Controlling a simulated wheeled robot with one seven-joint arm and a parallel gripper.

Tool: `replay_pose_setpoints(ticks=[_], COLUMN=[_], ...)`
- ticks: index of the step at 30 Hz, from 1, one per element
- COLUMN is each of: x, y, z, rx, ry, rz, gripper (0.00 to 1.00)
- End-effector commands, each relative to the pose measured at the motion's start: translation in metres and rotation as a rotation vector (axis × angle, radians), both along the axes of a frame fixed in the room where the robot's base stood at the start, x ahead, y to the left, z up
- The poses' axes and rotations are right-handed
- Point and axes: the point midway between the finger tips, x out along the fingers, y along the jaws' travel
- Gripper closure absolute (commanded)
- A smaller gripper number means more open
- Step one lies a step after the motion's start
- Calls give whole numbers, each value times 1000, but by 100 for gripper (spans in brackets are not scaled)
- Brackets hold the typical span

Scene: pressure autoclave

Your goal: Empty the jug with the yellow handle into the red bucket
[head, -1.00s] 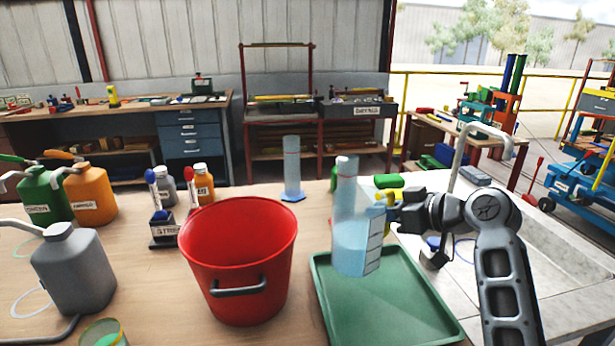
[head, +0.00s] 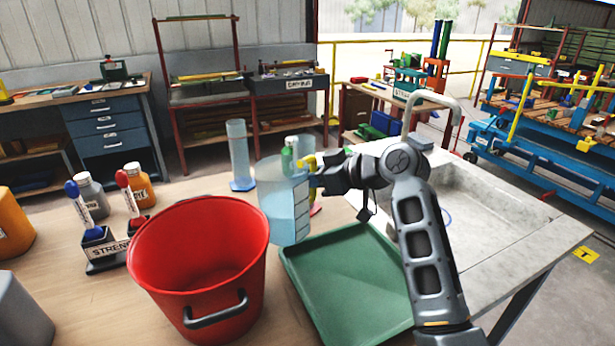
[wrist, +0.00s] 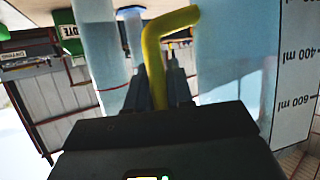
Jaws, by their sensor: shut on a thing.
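The clear jug (head: 280,208) with pale blue contents and a white scale is held up near the red bucket's right rim, above the far left of the green tray. It looks roughly upright, perhaps slightly tilted. My gripper (head: 318,178) comes from the right and is shut on its yellow handle (head: 312,165). The wrist view shows the handle (wrist: 153,60) between my fingers and the jug wall (wrist: 235,60) with its ml marks. The red bucket (head: 195,285) stands upright on the table, left of the jug; its visible inside looks empty.
The green tray (head: 345,285) lies right of the bucket. A tall cylinder (head: 238,155) stands behind. A stand with markers (head: 100,245) and small bottles are left of the bucket. A stone sink (head: 490,195) is at the right.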

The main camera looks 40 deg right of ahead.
Motion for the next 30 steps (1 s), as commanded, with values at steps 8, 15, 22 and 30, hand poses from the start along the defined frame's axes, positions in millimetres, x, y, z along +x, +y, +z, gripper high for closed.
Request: replay_pose_setpoints(ticks=[8, 15, 22, 30], x=[0, -1, -1, -1], y=[7, 12, 15, 18], z=[11, 19, 28, 37], rx=[-58, -104, -121, -143], ry=[-7, -12, -13, -14], rz=[0, -1, 0, 0], gripper=[100, 100, 100, 100])
